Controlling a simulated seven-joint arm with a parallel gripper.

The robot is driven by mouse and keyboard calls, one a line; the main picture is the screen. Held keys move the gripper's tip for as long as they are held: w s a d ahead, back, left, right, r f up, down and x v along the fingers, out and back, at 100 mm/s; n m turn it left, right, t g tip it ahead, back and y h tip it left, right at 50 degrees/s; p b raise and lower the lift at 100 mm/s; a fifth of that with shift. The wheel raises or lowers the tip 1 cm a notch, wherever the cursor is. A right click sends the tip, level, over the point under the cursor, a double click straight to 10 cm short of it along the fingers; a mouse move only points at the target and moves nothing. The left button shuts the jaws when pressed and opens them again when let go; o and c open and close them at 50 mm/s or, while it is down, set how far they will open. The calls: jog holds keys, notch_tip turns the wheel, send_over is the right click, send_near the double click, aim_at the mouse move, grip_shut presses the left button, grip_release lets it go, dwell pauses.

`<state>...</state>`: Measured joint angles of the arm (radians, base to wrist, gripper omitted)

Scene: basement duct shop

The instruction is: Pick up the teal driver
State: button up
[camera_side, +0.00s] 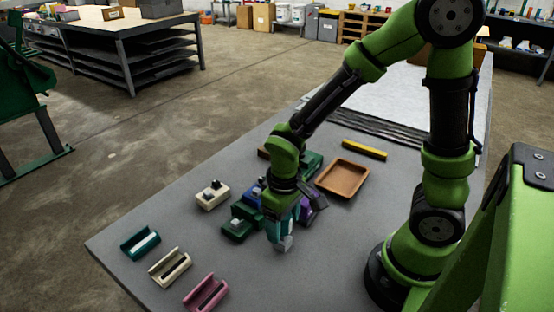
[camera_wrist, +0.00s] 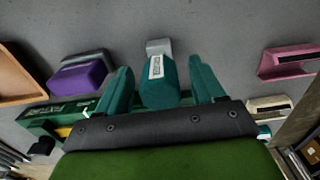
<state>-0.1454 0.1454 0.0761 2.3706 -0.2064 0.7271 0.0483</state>
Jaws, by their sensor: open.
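The teal driver (camera_wrist: 158,88) has a white label and a grey end in the wrist view. It lies between the two teal fingers of my gripper (camera_wrist: 162,82), with gaps on both sides. My gripper is open and does not hold it. In the side view, my gripper (camera_side: 280,226) is low over the table, and the driver's grey end (camera_side: 284,244) shows just below it. The rest of the driver there is hard to tell from the similarly coloured fingers.
A purple item (camera_wrist: 80,74) and a green case (camera_wrist: 62,114) are to the left in the wrist view. A brown tray (camera_side: 329,189), a yellow bar (camera_side: 365,149), and a cream box (camera_side: 207,201) stand around. Teal (camera_side: 128,248), cream (camera_side: 160,278) and pink (camera_side: 200,299) holders line the near-left edge.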

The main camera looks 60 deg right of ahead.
grip_shut()
dwell(0.3)
jog(key=shift+r, duration=0.15)
notch_tip(320, 180, up, 10)
jog(key=shift+f, duration=0.1)
dwell(0.3)
